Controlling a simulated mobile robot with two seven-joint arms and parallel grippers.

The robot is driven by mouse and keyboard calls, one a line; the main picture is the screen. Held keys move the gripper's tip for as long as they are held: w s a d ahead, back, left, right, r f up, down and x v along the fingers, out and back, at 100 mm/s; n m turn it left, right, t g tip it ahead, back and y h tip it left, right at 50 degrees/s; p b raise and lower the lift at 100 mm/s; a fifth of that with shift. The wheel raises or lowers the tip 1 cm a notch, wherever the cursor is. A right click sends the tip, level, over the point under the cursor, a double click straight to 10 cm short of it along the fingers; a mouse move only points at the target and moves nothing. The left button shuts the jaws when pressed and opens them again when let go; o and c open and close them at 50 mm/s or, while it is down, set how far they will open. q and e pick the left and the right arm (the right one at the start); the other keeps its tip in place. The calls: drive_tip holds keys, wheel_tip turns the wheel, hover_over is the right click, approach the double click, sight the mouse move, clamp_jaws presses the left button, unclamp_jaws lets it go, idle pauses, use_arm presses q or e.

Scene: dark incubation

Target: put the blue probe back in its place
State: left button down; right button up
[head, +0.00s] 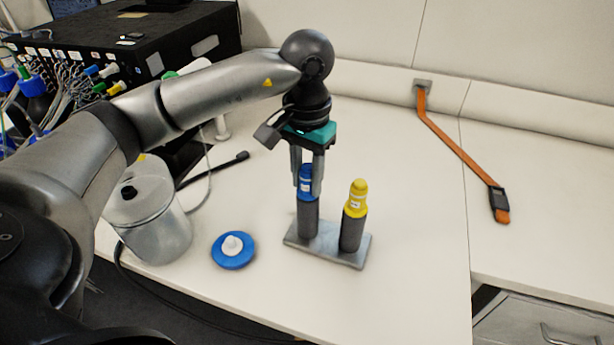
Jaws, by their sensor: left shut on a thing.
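The blue probe (306,183) is upright at the left of a grey metal holder base (333,257), its lower part at or in the left dark tube (308,222). Whether it is fully seated I cannot tell. My left gripper (306,190) points down from above and is shut on the blue probe, one finger on each side. The yellow probe (356,197) stands upright in the right dark tube (350,234), beside the blue one and apart from my fingers. My right gripper is not in view.
A metal pot with a lid (156,228) and a blue disc with a white knob (233,250) stand left of the holder. A black box (130,50) with cables is at the back left. An orange strap (455,148) lies right. The table between holder and strap is clear.

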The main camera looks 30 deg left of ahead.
use_arm(q)
drive_tip(key=shift+f, duration=0.25)
drive_tip(key=shift+c, duration=2.3)
unclamp_jaws()
drive_tip(key=shift+r, duration=0.1)
wheel_tip(320, 180, up, 15)
drive_tip(key=p, duration=0.2)
